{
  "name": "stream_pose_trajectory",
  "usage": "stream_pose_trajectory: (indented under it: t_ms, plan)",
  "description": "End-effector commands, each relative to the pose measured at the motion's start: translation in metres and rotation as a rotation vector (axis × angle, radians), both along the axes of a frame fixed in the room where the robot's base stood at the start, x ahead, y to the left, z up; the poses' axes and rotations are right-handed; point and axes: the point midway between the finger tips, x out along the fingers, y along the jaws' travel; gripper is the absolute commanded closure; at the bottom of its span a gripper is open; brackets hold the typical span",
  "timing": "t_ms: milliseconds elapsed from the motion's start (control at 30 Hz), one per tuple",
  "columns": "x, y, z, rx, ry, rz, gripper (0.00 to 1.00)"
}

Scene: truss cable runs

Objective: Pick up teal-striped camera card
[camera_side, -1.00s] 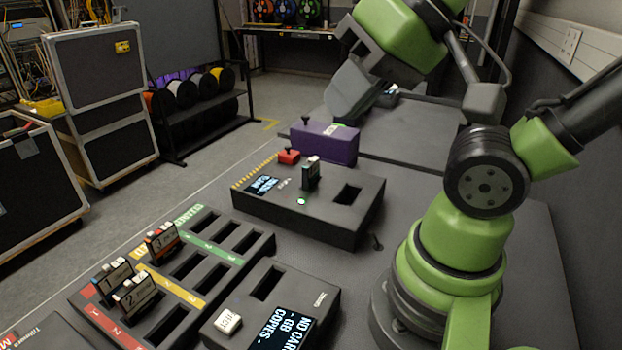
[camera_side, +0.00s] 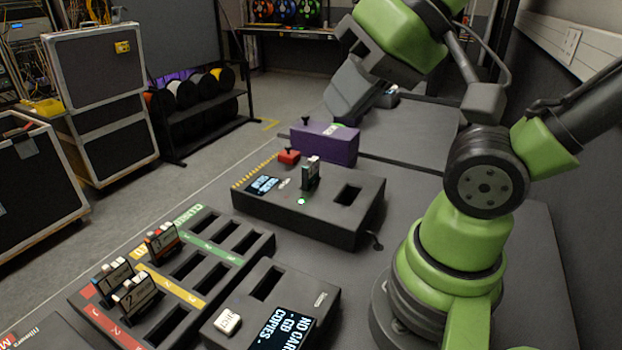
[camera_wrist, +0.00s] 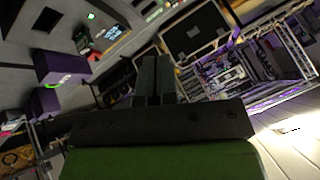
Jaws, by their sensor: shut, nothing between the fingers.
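No teal stripe can be made out on any card, so I cannot tell which is the teal-striped camera card. One dark card with a pale top (camera_side: 311,172) stands upright in a slot of the black reader box (camera_side: 335,217), beside a green light. Cards marked 1 (camera_side: 113,281) and 2 (camera_side: 135,294), and a red-topped card marked 3 (camera_side: 162,243), stand in the slotted rack (camera_side: 243,270). My gripper (camera_wrist: 155,78) is shut and empty in the wrist view. In the side view it is raised behind the reader box, its fingertips not clearly visible.
A purple block (camera_side: 325,143) and a red knob (camera_side: 289,157) are at the reader's back. A copy unit (camera_side: 285,305) with a screen and white key sits in front. Several rack slots are empty. Bench right of the reader is clear. Flight cases (camera_side: 100,90) stand on the floor.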

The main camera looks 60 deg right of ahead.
Motion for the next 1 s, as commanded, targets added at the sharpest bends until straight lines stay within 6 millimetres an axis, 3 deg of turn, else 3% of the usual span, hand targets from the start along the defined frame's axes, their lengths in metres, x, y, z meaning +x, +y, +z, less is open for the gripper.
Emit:
stream_pose_trajectory:
  t_ms: [33,367,633,767,1000]
  plan:
    - [0.000,0.000,0.000,0.000,0.000,0.000,0.89]
    - [0.000,0.000,0.000,0.000,0.000,0.000,0.13]
    - [0.000,0.000,0.000,-0.001,0.001,0.000,0.11]
    - [0.010,-0.005,0.002,-0.028,0.026,0.004,0.11]
    - [0.070,-0.044,-0.003,-0.169,0.176,0.054,0.11]
